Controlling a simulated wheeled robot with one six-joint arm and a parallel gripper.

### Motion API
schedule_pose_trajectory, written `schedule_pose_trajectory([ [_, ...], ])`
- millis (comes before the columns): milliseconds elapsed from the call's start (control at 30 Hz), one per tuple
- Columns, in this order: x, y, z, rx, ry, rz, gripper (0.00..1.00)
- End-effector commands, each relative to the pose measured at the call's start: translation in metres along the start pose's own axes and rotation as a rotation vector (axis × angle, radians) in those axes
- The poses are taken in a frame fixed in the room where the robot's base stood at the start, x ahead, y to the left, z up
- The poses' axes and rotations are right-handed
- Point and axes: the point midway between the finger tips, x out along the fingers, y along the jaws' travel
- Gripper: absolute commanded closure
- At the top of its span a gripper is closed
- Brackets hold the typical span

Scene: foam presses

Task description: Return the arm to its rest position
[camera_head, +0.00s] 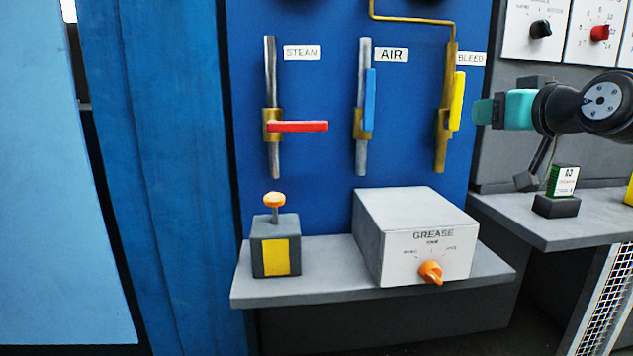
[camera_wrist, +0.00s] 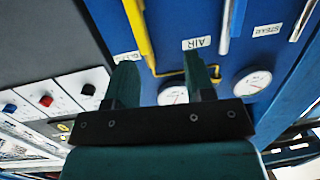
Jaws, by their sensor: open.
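My gripper (camera_head: 484,111) is at the right in the head view, with its teal fingers pointing left beside the yellow bleed handle (camera_head: 457,101). A narrow gap seems to lie between the fingertips and that handle. In the wrist view my gripper (camera_wrist: 160,72) has its two dark green fingers spread apart with nothing between them. The bleed handle also shows there as a yellow bar (camera_wrist: 138,28) beyond the fingers. My dark arm reaches in from the right edge of the head view; most of it is out of view.
The red steam handle (camera_head: 298,126) lies horizontal; the blue air handle (camera_head: 369,100) stands upright. A shelf (camera_head: 330,285) holds a grease box (camera_head: 410,225) and an orange-topped plunger (camera_head: 274,200). A green-and-white box (camera_head: 563,181) stands on the right ledge below my arm. Knob panels (camera_head: 540,29) are behind.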

Motion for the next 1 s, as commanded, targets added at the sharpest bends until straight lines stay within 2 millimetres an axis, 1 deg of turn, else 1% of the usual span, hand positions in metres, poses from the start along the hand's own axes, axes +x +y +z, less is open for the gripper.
schedule_pose_trajectory([
  [33, -0.002, -0.026, 0.019, 0.011, -0.079, -0.061, 0.51],
  [67, -0.005, -0.042, 0.033, 0.018, -0.136, -0.098, 0.51],
  [100, -0.011, -0.065, 0.053, 0.025, -0.222, -0.152, 0.51],
  [167, -0.026, -0.099, 0.084, 0.028, -0.360, -0.236, 0.51],
  [200, -0.039, -0.120, 0.104, 0.026, -0.452, -0.288, 0.51],
  [267, -0.062, -0.146, 0.133, 0.016, -0.586, -0.357, 0.51],
  [300, -0.078, -0.161, 0.149, 0.006, -0.669, -0.397, 0.51],
  [367, -0.103, -0.178, 0.171, -0.014, -0.785, -0.450, 0.51],
  [400, -0.119, -0.187, 0.184, -0.030, -0.857, -0.481, 0.51],
  [467, -0.143, -0.198, 0.202, -0.056, -0.958, -0.522, 0.51],
  [500, -0.160, -0.203, 0.212, -0.076, -1.024, -0.546, 0.51],
  [567, -0.184, -0.209, 0.227, -0.108, -1.119, -0.578, 0.51],
  [600, -0.201, -0.212, 0.235, -0.133, -1.181, -0.598, 0.51],
  [667, -0.226, -0.213, 0.247, -0.173, -1.274, -0.624, 0.51],
  [700, -0.229, -0.213, 0.230, -0.172, -1.281, -0.621, 0.51],
  [733, -0.228, -0.213, 0.219, -0.169, -1.277, -0.618, 0.51],
  [867, -0.232, -0.213, 0.187, -0.167, -1.274, -0.618, 0.51],
  [1000, -0.236, -0.213, 0.148, -0.166, -1.273, -0.617, 0.51],
])
